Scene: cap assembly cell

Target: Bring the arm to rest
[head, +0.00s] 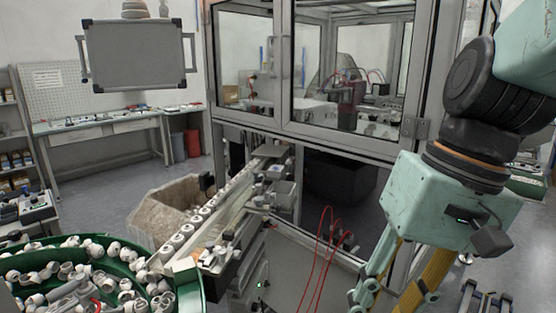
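My arm comes in from the upper right. Its dark joints lead down to a teal gripper body with a black connector on its side. My gripper (388,293) hangs below that body at the lower right, in front of the glazed machine cell. Its long teal and yellow fingers point down towards the bottom edge of the picture. The fingertips are cut off or hard to make out, so I cannot tell whether it is open or shut. I see no object held between the fingers.
A green bowl (190,290) of white caps stands at the lower left. A feed track (215,205) with a row of caps runs from it towards the framed cell (345,140). Red cables (322,240) rise near my gripper. A workbench (100,125) stands at the back left.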

